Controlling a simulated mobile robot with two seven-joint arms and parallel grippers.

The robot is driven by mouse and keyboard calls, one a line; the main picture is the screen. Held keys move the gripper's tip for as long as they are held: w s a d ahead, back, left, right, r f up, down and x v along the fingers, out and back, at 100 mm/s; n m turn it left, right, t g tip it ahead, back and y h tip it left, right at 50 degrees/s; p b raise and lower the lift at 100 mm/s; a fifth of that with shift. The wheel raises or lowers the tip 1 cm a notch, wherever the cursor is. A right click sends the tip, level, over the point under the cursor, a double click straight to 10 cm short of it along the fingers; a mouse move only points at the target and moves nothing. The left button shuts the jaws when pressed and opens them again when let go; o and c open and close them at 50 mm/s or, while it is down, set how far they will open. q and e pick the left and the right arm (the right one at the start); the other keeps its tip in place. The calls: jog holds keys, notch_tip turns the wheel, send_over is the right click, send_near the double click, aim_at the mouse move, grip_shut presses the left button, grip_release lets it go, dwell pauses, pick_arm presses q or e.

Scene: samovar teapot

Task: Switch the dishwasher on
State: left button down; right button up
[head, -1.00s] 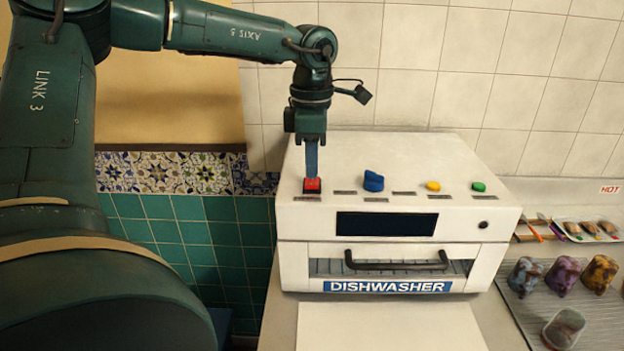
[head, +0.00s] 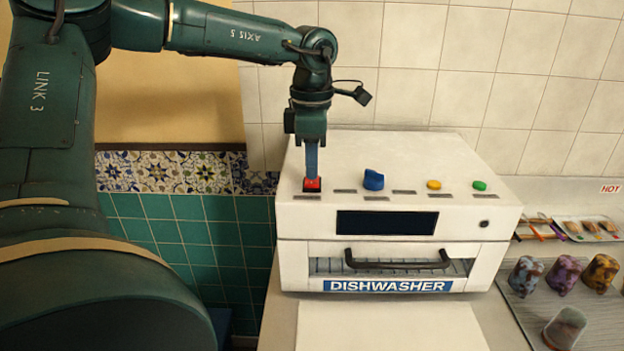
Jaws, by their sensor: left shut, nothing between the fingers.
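The white dishwasher (head: 462,228) stands on the counter, with a blue label and a dark handle at its front. Its dark display (head: 387,223) shows no light. On its sloping top are a red button (head: 313,184) in a black frame, a blue knob (head: 373,180), a yellow button (head: 434,185) and a green button (head: 479,186). My left gripper (head: 312,175) is shut and empty, pointing straight down with its tips at the red button. They look in contact with it and hide part of it. My right gripper is not in view.
To the right, several mottled cups (head: 557,275) and a clear upturned glass (head: 565,327) stand on a ribbed drainer. Behind them is a small tray (head: 590,229) with food-like items. A tiled wall is close behind the dishwasher. A pale board lies in front of it.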

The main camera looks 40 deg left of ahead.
aim_at(311, 182)
pick_arm(q)
jog(key=shift+f+b, duration=0.5)
jog(key=shift+f, duration=0.2)
jog(key=shift+r, duration=0.15)
jog(key=shift+r+p, duration=1.2)
jog(key=shift+r, duration=0.35)
jog(key=shift+r+p, duration=1.3)
jog(key=shift+r, duration=0.6)
jog(key=shift+f, duration=0.1)
